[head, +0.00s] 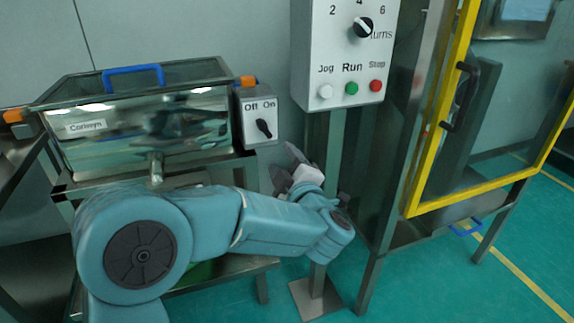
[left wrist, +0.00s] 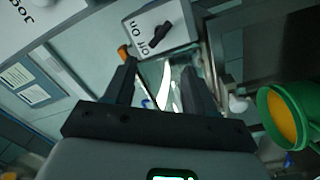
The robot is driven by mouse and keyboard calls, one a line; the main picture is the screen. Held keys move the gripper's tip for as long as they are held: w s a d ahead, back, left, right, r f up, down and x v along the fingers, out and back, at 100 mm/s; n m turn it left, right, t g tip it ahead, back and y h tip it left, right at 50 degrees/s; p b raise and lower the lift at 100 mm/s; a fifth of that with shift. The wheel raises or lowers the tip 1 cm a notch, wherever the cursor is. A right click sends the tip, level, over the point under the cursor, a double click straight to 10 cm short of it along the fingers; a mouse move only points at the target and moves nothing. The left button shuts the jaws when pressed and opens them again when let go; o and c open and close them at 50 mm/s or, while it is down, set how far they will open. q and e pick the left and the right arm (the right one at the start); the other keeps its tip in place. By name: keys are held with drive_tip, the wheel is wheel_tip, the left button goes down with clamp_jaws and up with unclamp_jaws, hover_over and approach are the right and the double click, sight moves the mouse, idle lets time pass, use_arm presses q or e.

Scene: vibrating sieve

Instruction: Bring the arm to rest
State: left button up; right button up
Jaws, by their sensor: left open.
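My left arm reaches in from the lower left of the head view and bends at mid-picture. My left gripper (head: 292,160) points up and away, to the right of the Off/On switch box (head: 247,104) and below the control panel (head: 345,50). In the left wrist view the gripper's two dark jaws (left wrist: 160,75) stand apart with nothing held between them. The switch box (left wrist: 145,24) with its black knob shows just beyond them there. My right gripper is in neither view.
The sieve (head: 150,128) with a blue-handled lid stands left on a metal frame. A post carries the panel. A yellow-framed door (head: 428,130) stands right. In the left wrist view a green container (left wrist: 270,115), orange inside, lies right.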

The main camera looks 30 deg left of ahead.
use_arm(q)
drive_tip(key=shift+v, duration=0.95)
drive_tip(key=d+f+m+h, duration=0.4)
drive_tip(key=f+m+h, duration=0.15)
drive_tip(key=f, duration=0.75)
drive_tip(key=d+f+m+h, duration=0.3)
drive_tip(key=f+m+h, duration=0.3)
drive_tip(key=f, duration=0.7)
drive_tip(key=s+d+f+m+g+h, duration=0.2)
drive_tip(key=s+d+f+g, duration=0.1)
drive_tip(key=s+f, duration=0.3)
drive_tip(key=s+d+f+m+g+h, duration=0.25)
drive_tip(key=s+f, duration=0.25)
drive_tip(key=f, duration=0.3)
drive_tip(key=s+d+f+m+g+h, duration=0.1)
drive_tip(key=s+d+f+m+g, duration=0.15)
drive_tip(key=s, duration=0.55)
drive_tip(key=s+d+f+m+g+h, duration=0.1)
drive_tip(key=s+f+g, duration=0.25)
drive_tip(key=s, duration=0.35)
wheel_tip(320, 180, up, 24)
drive_tip(key=p, duration=2.4)
drive_tip(key=shift+r, duration=0.2)
